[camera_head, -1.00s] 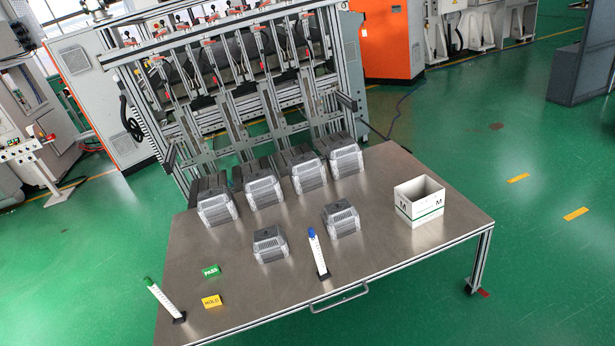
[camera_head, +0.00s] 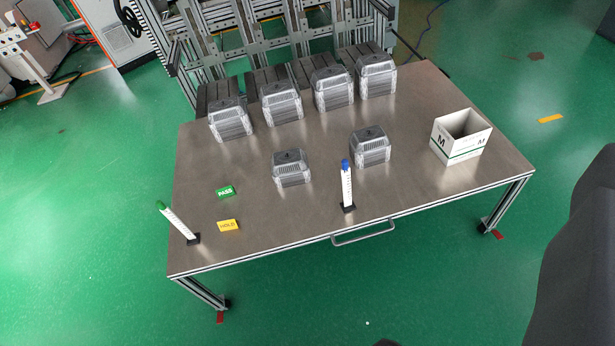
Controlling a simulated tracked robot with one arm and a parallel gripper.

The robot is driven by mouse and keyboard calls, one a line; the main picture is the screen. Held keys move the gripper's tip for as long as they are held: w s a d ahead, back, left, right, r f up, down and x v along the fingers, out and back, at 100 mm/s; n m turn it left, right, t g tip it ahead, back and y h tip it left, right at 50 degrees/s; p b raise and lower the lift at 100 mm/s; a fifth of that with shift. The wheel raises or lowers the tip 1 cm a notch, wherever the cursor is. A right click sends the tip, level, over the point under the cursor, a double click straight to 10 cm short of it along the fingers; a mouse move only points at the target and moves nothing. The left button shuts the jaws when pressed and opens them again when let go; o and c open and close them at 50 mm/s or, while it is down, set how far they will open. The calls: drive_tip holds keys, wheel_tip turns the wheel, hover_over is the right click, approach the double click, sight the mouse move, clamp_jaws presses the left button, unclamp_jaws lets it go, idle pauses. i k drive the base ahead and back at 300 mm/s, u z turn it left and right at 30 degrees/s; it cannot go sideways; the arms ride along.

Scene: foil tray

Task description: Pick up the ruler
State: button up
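Two white upright strips with dark marks along them look like rulers, each standing on a small black foot on the steel table (camera_head: 290,222). The blue-topped strip (camera_head: 347,188) is near the table's front edge, left of the pull handle's right end. The green-topped strip (camera_head: 178,222) is at the front left corner and looks tilted in the picture. I cannot tell which one is the named ruler. My gripper's fingers are not in view, and nothing touches either strip.
Several grey foil-like trays (camera_head: 335,90) stand in a back row, with two smaller ones (camera_head: 292,168) in front. A white open box (camera_head: 462,137) is at right. A green PASS card (camera_head: 225,192) and yellow HOLD card (camera_head: 229,225) lie at left. A dark shape fills the right edge.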

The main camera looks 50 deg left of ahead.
sight(348, 205)
drive_tip(key=u, duration=0.15)
drive_tip(key=i, duration=1)
drive_tip(key=z, duration=0.05)
